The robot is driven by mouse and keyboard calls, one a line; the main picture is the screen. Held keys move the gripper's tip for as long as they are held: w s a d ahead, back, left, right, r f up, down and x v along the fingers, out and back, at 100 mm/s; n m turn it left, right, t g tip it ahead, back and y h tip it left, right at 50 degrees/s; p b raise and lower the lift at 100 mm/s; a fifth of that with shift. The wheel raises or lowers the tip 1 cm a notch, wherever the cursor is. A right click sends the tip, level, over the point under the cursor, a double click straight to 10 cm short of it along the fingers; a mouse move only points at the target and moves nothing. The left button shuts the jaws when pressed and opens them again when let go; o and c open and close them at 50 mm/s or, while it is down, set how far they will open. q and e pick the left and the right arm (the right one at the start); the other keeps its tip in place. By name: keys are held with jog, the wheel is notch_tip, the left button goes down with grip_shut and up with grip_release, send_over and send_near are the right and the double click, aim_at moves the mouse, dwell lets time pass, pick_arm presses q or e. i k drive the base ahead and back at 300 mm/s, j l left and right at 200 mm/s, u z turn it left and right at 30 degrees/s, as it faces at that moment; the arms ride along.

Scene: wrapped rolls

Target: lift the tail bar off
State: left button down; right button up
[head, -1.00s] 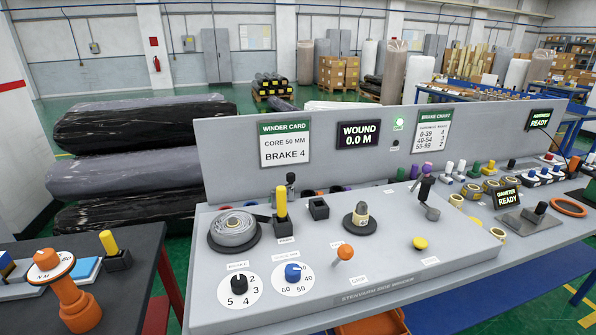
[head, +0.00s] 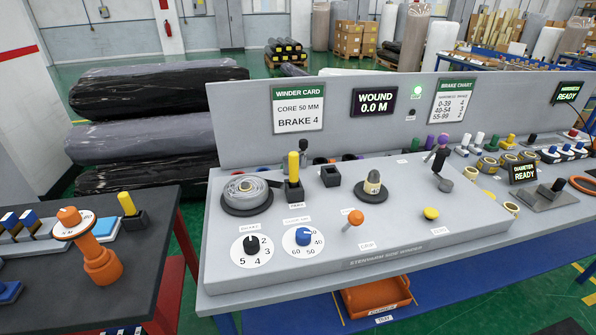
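A yellow-handled bar (head: 293,166) stands upright in a black holder on the grey sloped bench unit. It is beside a grey wound roll (head: 245,188) on a black disc and looks like the tail bar, though its label is too small to read surely. An empty-looking black holder (head: 330,176) is just right of it. A second yellow-handled piece (head: 127,204) stands in a black block on the dark left table. Neither of my grippers shows.
The bench unit also carries a dark cone-topped spindle (head: 372,187), an orange-knobbed lever (head: 354,218), a yellow button (head: 431,213) and two dials. An orange flanged tool (head: 90,246) is on the left table. An orange tray (head: 376,296) is below the bench. A gap separates the tables.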

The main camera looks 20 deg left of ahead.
aim_at(293, 155)
jog(key=i+l+u, duration=0.15)
jog(key=l+u, duration=0.25)
jog(key=i+l+u, duration=0.1)
jog(key=l+u, duration=1.1)
jog(key=l, duration=0.15)
